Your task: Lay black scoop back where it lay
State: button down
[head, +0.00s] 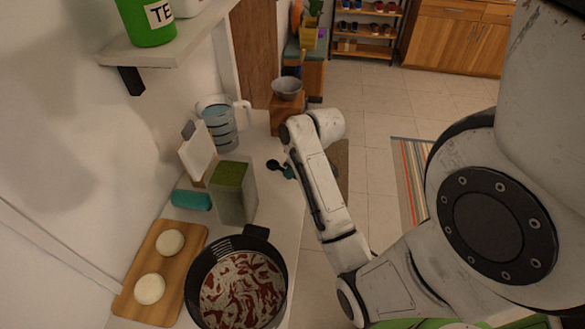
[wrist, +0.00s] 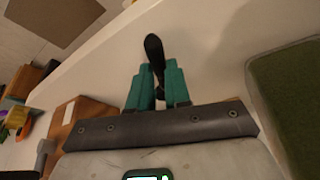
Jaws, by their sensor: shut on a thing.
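The black scoop (head: 273,165) is by the right edge of the white counter in the head view, left of my gripper (head: 289,172). In the wrist view the scoop (wrist: 154,50) points away from me between the teal fingers of my gripper (wrist: 158,82), which are shut on it. Its dark rounded end shows beyond the fingertips. The pale counter (wrist: 215,45) is beneath it. Whether the scoop touches the counter I cannot tell.
A clear container with green contents (head: 233,195) stands left of and nearer than the scoop. A measuring jug (head: 220,130) and a bowl on a wooden block (head: 287,88) stand farther back. A dark pan (head: 205,262) and a cutting board (head: 188,235) are in front.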

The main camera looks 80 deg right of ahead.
jog(key=shift+f, duration=0.45)
jog(key=c, duration=1)
grip_release()
jog(key=p+v, duration=0.1)
jog(key=v, duration=1)
jog(key=shift+s+f, duration=0.1)
jog(key=shift+f, duration=0.05)
